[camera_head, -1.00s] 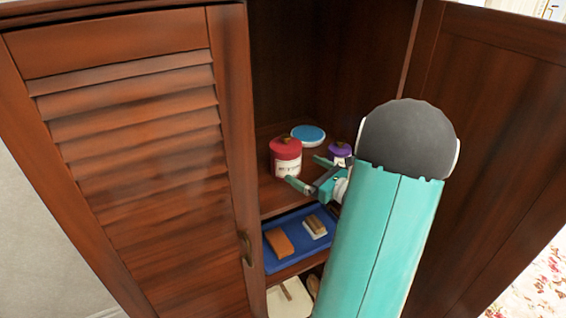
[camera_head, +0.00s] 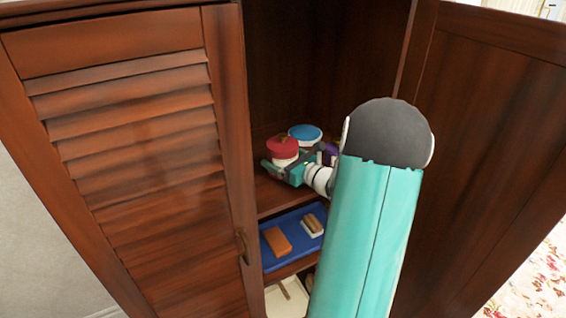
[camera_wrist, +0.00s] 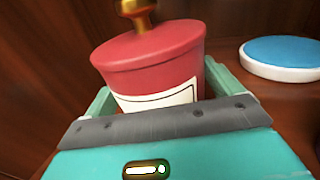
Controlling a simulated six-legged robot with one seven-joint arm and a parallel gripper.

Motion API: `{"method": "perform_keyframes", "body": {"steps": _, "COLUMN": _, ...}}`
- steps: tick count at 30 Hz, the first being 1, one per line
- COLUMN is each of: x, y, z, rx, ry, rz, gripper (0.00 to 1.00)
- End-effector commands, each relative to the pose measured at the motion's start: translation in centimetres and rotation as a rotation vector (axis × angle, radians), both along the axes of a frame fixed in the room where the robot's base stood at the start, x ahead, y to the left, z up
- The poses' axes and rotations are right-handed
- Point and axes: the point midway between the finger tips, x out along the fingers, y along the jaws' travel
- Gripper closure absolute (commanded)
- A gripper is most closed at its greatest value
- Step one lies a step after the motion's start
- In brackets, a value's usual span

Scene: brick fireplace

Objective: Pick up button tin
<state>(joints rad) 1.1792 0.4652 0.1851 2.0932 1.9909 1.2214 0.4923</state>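A red lidded tin (camera_head: 283,146) with a pale label and a brass-coloured knob stands on the upper shelf of the open cabinet. I cannot read its label, so I cannot confirm it is the button tin. My gripper (camera_head: 284,168) is at this tin, with one finger on each side of its body. In the wrist view, the red tin (camera_wrist: 150,75) fills the space between the fingers of my gripper (camera_wrist: 158,98). The fingers lie close to its sides, but I cannot tell whether they press on it. The tin's lower part is hidden.
A blue-lidded round tin (camera_head: 305,133) sits just behind and right; it also shows in the wrist view (camera_wrist: 285,52). A purple tin (camera_head: 330,152) is mostly hidden by my arm. A blue tray (camera_head: 276,262) with an orange block is below. Cabinet doors flank the opening.

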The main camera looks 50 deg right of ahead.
Motion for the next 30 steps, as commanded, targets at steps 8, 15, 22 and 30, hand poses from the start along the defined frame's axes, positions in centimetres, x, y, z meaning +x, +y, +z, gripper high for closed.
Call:
{"method": "perform_keyframes", "body": {"steps": 8, "x": 0.0, "y": 0.0, "z": 0.0, "rx": 0.0, "ry": 0.0, "rz": 0.0, "gripper": 0.65}}
{"method": "perform_keyframes", "body": {"steps": 15, "x": 0.0, "y": 0.0, "z": 0.1, "rx": -0.001, "ry": -0.002, "rz": 0.001, "gripper": 0.91}}
{"method": "perform_keyframes", "body": {"steps": 22, "x": 0.0, "y": 0.0, "z": 0.4, "rx": -0.002, "ry": -0.002, "rz": 0.001, "gripper": 0.91}}
{"method": "perform_keyframes", "body": {"steps": 30, "x": -0.3, "y": -0.1, "z": 3.8, "rx": -0.007, "ry": -0.003, "rz": -0.001, "gripper": 0.91}}
